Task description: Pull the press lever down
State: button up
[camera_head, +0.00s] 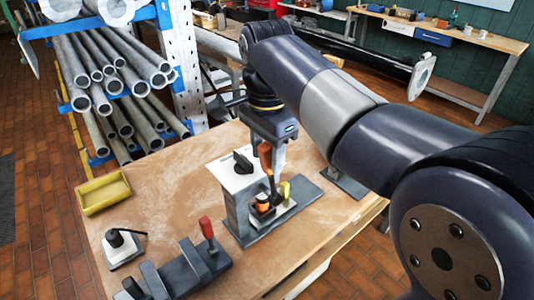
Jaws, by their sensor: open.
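The press (232,205) stands on the wooden bench, with a grey upright body, a pale top plate, a black knob and a dark base plate. An orange-handled lever (265,158) stands nearly upright at its right side, its dark lower part running down toward the base. My gripper (277,160) points down from above, right at the lever's handle. It is open; its fingers partly overlap the handle, and I cannot tell whether they touch it. Small orange and yellow parts (285,190) sit low at the press, below my gripper.
A dark vise-like fixture with a red handle (207,228) lies at the front of the bench (165,190). A small block with a black handle (122,246) and a yellow tray (103,194) are to the left. A pipe rack (110,70) stands behind. My arm covers the right side.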

jog(key=shift+f, duration=0.2)
grip_shut()
dwell(0.4)
